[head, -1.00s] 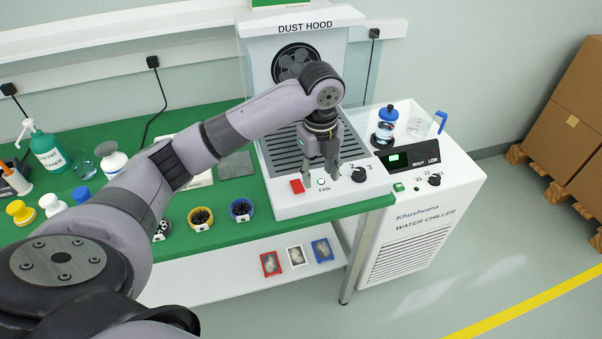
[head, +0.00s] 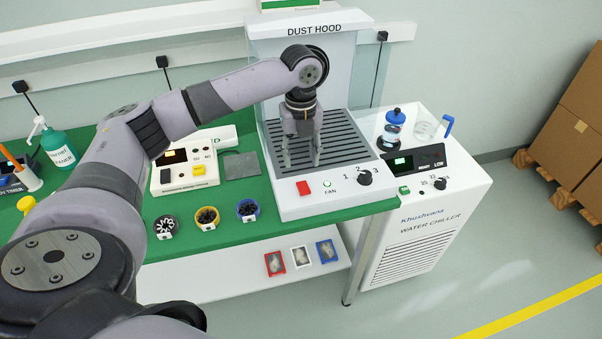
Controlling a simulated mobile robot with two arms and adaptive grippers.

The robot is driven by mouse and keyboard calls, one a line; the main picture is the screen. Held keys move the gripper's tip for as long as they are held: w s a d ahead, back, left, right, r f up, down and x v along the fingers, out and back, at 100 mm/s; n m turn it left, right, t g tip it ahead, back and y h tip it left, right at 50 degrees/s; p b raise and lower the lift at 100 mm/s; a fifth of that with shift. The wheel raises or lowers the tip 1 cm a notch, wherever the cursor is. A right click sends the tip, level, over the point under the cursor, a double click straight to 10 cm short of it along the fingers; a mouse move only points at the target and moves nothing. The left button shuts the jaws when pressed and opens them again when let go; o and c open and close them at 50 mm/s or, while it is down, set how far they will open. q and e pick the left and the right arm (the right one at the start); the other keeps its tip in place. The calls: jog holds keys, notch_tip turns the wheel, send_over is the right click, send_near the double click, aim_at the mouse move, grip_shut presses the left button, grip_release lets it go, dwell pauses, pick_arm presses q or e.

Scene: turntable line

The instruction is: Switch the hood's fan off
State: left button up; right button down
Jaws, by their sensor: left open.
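The white dust hood (head: 337,200) stands on the green bench. Its front panel carries a red switch (head: 304,188), a lit green fan lamp (head: 327,183) and a black knob (head: 365,178) with the marks 1, 2 and 3 around it. My left gripper (head: 302,163) is open and empty. It points down over the hood's slotted grille (head: 345,144), behind the red switch and apart from it. The hood's fan opening is hidden behind my left arm. My right gripper is not in view.
Small cups (head: 247,210) line the bench front left of the hood. Stacked boxes (head: 575,100) stand far right.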

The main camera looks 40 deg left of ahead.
aim_at(301, 181)
pick_arm(q)
notch_tip(301, 181, down, 7)
jog(key=shift+f+p, duration=0.2)
jog(key=shift+p, duration=0.1)
jog(key=shift+c, duration=0.4)
jog(key=shift+r, duration=0.1)
grip_shut()
